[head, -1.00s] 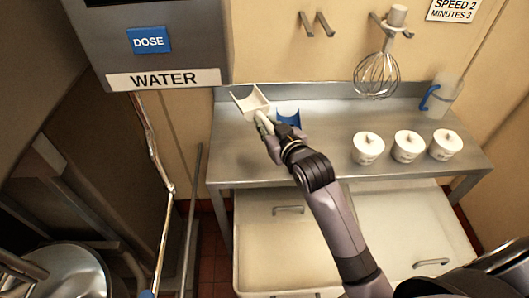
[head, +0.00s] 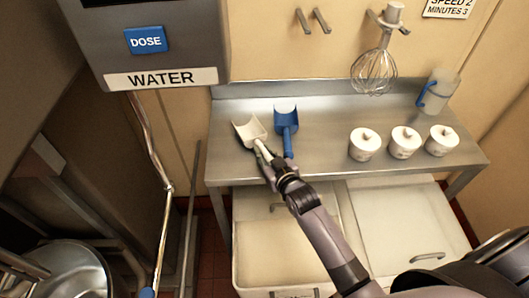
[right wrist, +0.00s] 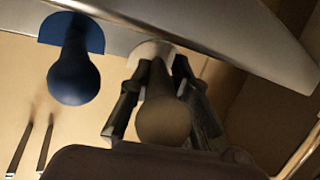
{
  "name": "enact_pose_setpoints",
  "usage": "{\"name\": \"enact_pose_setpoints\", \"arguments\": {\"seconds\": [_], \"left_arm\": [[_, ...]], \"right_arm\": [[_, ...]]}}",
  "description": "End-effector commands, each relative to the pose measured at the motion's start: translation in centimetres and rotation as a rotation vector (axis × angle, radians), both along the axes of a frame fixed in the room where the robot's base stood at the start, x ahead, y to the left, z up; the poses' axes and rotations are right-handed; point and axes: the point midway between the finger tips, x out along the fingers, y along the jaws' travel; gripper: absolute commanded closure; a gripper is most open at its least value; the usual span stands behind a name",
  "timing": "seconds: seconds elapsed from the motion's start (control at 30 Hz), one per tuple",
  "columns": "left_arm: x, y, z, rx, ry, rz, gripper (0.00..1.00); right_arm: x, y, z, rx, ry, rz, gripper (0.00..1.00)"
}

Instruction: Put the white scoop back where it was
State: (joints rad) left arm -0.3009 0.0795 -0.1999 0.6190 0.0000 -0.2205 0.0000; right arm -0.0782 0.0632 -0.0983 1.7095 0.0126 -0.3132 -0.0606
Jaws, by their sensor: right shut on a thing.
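The white scoop (head: 250,131) is at the left end of the steel counter, its open pan facing up and away from me. My right gripper (head: 266,167) is shut on its handle. In the right wrist view the rounded handle end (right wrist: 163,119) sits between the fingers (right wrist: 158,85), with a little of the white pan beyond. I cannot tell whether the pan touches the counter. The blue scoop (head: 286,119) lies just right of it, handle toward me; its handle also shows in the right wrist view (right wrist: 74,76). My left gripper is not in view.
Three white lidded tubs (head: 404,142) stand on the right half of the counter (head: 325,120). A clear jug (head: 438,91) with a blue handle is behind them. A whisk (head: 373,72) hangs above. The water dispenser (head: 160,45) overhangs the left. Bins (head: 285,235) are below.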

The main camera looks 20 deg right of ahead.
Motion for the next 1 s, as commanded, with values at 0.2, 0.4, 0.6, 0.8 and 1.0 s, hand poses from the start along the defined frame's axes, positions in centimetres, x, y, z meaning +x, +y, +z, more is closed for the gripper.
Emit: {"name": "enact_pose_setpoints", "arguments": {"seconds": [0.2, 0.4, 0.6, 0.8, 1.0], "left_arm": [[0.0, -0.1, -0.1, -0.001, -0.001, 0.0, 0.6], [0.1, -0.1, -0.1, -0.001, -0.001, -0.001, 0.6], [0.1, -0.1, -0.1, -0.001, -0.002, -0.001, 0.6], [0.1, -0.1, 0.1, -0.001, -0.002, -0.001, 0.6], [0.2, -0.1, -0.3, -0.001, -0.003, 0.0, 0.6]], "right_arm": [[0.0, 0.0, -0.3, 0.0, 0.0, 0.0, 0.8], [0.0, 0.0, -0.2, 0.0, 0.0, 0.0, 0.66], [0.0, 0.0, -0.2, 0.0, 0.0, 0.0, 0.62], [0.0, 0.0, 0.1, 0.0, -0.001, 0.0, 0.62], [-2.3, -0.2, 0.5, 0.0, 0.0, 0.0, 0.62]]}}
